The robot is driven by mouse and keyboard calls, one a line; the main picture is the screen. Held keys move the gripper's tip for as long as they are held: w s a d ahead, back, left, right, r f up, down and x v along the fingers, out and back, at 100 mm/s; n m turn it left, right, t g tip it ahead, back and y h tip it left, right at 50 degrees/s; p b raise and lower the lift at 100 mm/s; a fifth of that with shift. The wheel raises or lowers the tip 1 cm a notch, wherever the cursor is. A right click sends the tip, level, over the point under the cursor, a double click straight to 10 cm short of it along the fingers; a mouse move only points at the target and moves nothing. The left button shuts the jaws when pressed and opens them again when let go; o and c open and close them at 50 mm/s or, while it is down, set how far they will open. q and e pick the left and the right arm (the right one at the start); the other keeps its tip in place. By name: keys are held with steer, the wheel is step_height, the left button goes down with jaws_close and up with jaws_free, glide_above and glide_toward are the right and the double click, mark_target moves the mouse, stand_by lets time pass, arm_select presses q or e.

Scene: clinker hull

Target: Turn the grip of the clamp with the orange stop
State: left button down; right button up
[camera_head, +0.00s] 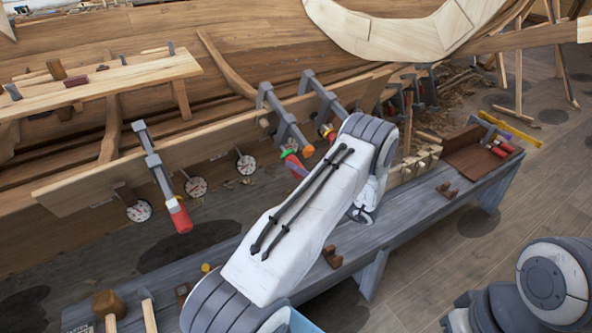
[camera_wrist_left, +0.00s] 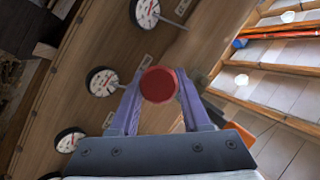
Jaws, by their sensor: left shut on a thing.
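The clamp with the orange stop (camera_head: 307,150) is the middle of three clamps on the plank edge in the head view. Its dark bar slants down to the stop, and its red grip (camera_head: 297,168) hangs just left of my arm, partly hidden. In the left wrist view the red round end of the grip (camera_wrist_left: 158,84) sits between the purple fingers of my left gripper (camera_wrist_left: 159,98), which is shut on it. My right gripper is out of view.
Another clamp with a red grip (camera_head: 180,216) hangs at left, and one more clamp (camera_head: 325,98) stands close at right. Dial gauges (camera_head: 196,187) line the plank (camera_head: 90,186). A grey bench (camera_head: 410,200) with tools and wooden blocks runs below my arm.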

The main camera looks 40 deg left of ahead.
arm_select(q)
steer(key=shift+w+d+m+g, duration=0.1)
steer(key=shift+d+m+g, duration=0.05)
steer(key=shift+m+g, duration=0.25)
stand_by(0.3)
steer(key=shift+c, duration=1.9)
jaws_free()
steer(key=d+f+b, duration=0.2)
steer(key=d, duration=0.8)
steer(key=shift+w, duration=0.4)
steer(key=shift+d, duration=0.1)
